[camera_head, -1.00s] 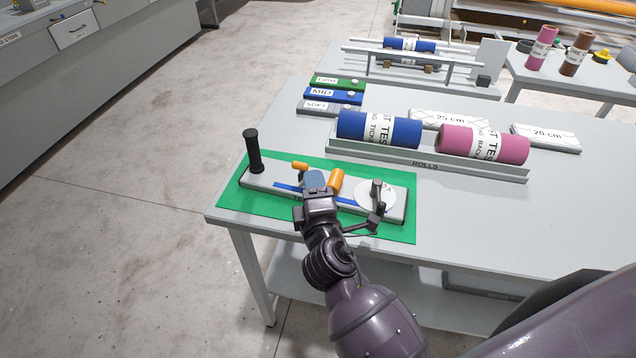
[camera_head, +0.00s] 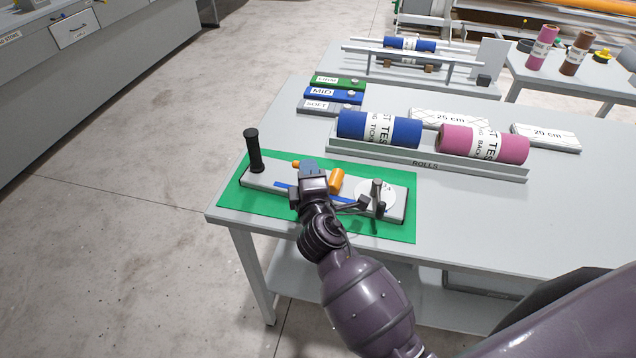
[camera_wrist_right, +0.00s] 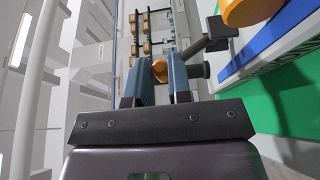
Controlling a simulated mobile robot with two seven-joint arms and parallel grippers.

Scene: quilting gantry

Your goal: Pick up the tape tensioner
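The tape tensioner (camera_head: 262,183) lies on a green mat (camera_head: 230,193) at the near left of the table. It is a long pale bar with an upright black handle (camera_head: 253,150) at its left end, a blue strip, orange rollers (camera_head: 337,181) and a white dial at its right end. My right gripper (camera_head: 310,168) is over its middle and hides part of it. In the right wrist view the blue fingers (camera_wrist_right: 160,82) stand apart, with an orange part beyond them; whether they touch the tensioner I cannot tell. My left gripper is not in view.
A rack labelled ROLLS (camera_head: 425,167) holds a blue roll (camera_head: 350,127) and a pink roll (camera_head: 460,140) behind the mat. Colored blocks (camera_head: 335,95) lie at the back left, and white pads (camera_head: 545,138) behind the rolls. The table's right front is clear.

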